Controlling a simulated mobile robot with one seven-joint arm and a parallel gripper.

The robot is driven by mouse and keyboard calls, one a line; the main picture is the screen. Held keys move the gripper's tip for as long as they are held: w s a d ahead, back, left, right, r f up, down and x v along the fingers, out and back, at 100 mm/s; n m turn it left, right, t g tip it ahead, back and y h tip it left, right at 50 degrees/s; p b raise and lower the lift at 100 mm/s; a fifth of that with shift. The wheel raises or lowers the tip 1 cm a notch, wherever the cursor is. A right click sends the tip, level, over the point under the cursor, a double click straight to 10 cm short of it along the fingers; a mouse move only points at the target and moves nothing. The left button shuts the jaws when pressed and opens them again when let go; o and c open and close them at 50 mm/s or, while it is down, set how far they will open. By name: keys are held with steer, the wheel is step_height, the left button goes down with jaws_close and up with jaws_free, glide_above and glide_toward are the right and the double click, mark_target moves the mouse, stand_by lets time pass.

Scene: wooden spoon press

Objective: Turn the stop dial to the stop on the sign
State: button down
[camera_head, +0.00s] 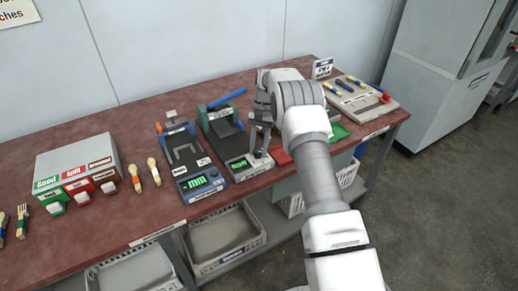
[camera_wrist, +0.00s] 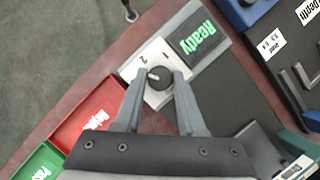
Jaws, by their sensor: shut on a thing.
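The stop dial (camera_wrist: 158,80) is a round black knob with a white pointer mark, set on a pale plate (camera_wrist: 150,61) with small marks, one looking like a 2. The mark sits toward the left of the knob. My gripper (camera_wrist: 160,76) is shut on the dial, one finger on each side. In the head view my gripper (camera_head: 260,138) comes down at the front right corner of the press (camera_head: 236,168) and mostly hides the dial. A green "Ready" display (camera_wrist: 198,40) is beside the plate. A small sign (camera_head: 322,68) stands at the back; its text is too small to read.
A blue gauge device (camera_head: 198,184) stands left of the press. A red tray (camera_wrist: 92,118) and a green tray (camera_wrist: 38,163) lie on the other side. The table's front edge runs close to the dial.

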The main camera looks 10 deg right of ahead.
steer(key=n+h, duration=0.2)
steer(key=n, duration=0.4)
steer(key=shift+a, duration=0.15)
steer(key=shift+n+h, duration=0.3)
steer(key=c, duration=0.5)
jaws_free()
steer(key=shift+g, duration=0.3)
